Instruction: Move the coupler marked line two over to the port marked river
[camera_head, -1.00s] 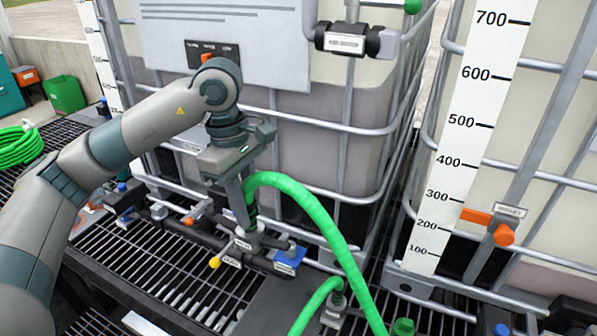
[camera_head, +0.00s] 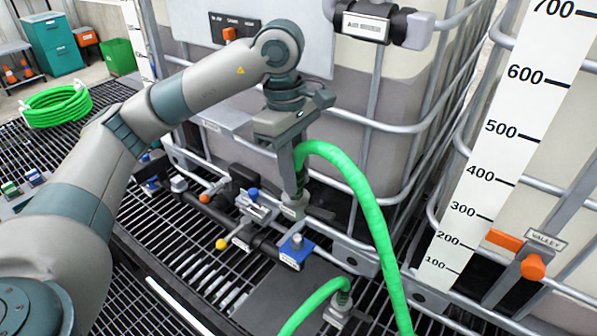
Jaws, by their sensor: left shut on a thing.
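My left gripper (camera_head: 298,178) points down and is shut on the grey end coupler (camera_head: 293,208) of a thick green hose (camera_head: 372,215). The coupler hangs upright, above and behind a blue-topped port (camera_head: 296,246) in this view; I cannot tell whether it touches anything below. The writing on its tag is too small to read. The dark manifold pipe (camera_head: 262,243) has several fittings, among them a grey one with a blue top (camera_head: 256,205). Their small labels are unreadable, so I cannot tell which is river. My right gripper is out of view.
A second green hose ends in another coupler (camera_head: 341,303) at the lower middle. Caged tanks (camera_head: 385,150) stand close behind the manifold. An orange valve handle (camera_head: 531,266) labelled VALLEY is at right. A coiled green hose (camera_head: 57,106) lies at left on the grating.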

